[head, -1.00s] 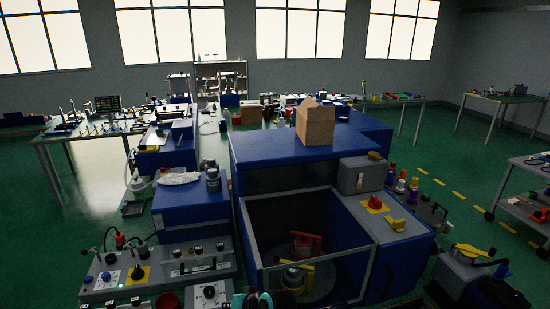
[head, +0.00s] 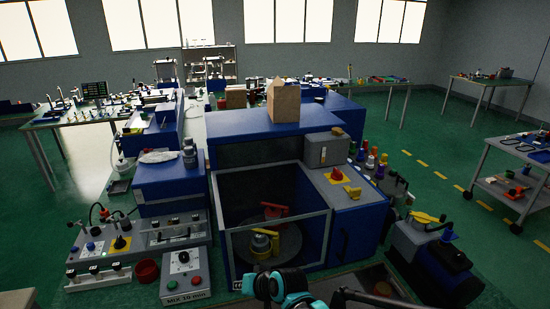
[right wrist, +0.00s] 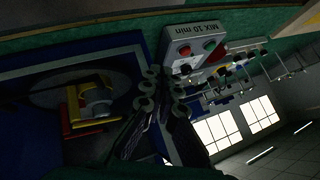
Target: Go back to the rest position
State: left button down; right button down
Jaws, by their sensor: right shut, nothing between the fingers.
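My right gripper (right wrist: 160,92) shows in the right wrist view, its dark fingers close together, shut and empty. In the head view, black and teal parts of my right arm (head: 288,285) are at the bottom middle, in front of the blue press cabinet (head: 345,232). The gripper appears clear of the bench things; its exact gap to them cannot be told. My left gripper is not in view.
The cabinet's open bay holds a round plate with a red-handled and a yellow-handled part (head: 262,242). A grey "MIX 10 min" box (head: 186,280) and a switch panel (head: 145,240) stand left.

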jog(key=s+d+r+h, duration=0.1)
jog(key=s+d+h, duration=0.1)
jog(key=s+d, duration=0.3)
jog(key=s+d+r+h, duration=0.2)
jog(key=s+d, duration=0.3)
jog(key=d, duration=0.8)
jog(key=s+d+r+m+h, duration=0.1)
jog(key=s+d+h, duration=0.1)
jog(key=s+d, duration=0.4)
jog(key=d, duration=0.3)
jog(key=shift+d+r+t, duration=0.25)
jog(key=shift+d+t, duration=0.05)
jog(key=shift+t, duration=0.1)
